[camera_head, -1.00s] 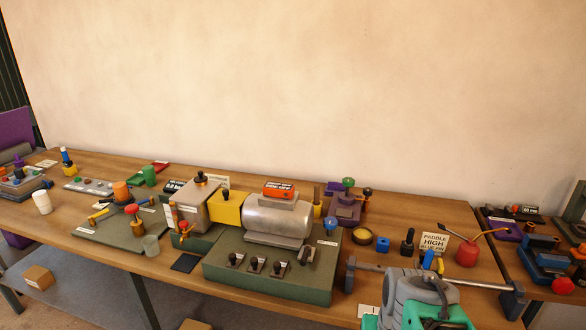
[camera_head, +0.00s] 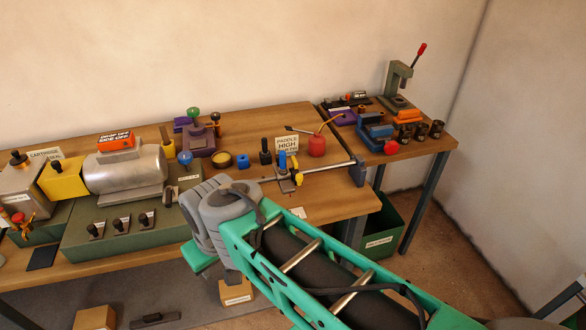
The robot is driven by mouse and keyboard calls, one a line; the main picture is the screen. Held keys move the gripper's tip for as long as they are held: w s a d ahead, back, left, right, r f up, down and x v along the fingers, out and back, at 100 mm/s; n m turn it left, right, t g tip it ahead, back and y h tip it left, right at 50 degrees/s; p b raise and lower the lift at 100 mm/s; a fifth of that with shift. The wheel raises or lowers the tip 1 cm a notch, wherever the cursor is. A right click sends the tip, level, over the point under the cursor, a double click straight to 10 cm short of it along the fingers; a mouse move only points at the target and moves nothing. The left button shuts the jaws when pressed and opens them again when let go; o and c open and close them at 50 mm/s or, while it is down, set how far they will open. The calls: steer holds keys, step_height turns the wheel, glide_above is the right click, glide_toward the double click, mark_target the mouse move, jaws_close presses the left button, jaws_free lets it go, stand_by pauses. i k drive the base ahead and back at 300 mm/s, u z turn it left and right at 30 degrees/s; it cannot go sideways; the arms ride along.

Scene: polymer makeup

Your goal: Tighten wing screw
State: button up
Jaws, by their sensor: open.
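I cannot tell for sure which part is the wing screw. A small yellow winged fitting with a red top (camera_head: 18,222) stands at the far left edge, by the green base. A blue-topped knob (camera_head: 184,158) stands at the right end of the motor-like grey cylinder (camera_head: 125,172). A blue pin (camera_head: 283,161) stands on a small grey fixture beside a yellow-tipped piece. My green and grey arm crosses the lower right. My gripper does not show; the arm's grey joint and green links fill the place in front of the table.
The green base (camera_head: 105,237) with several black levers lies left of my arm. A red oil can (camera_head: 316,146), a sign (camera_head: 287,146) and a metal bar (camera_head: 325,167) are at the bench's right.

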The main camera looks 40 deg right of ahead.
mark_target(293, 159)
steer(key=u, duration=0.55)
steer(key=k, duration=1.3)
steer(key=z, duration=0.1)
steer(key=i, duration=0.6)
steer(key=z, duration=0.65)
steer(key=i, duration=0.8)
steer(key=u, duration=0.85)
steer(key=i, duration=0.5)
steer(key=u, duration=0.45)
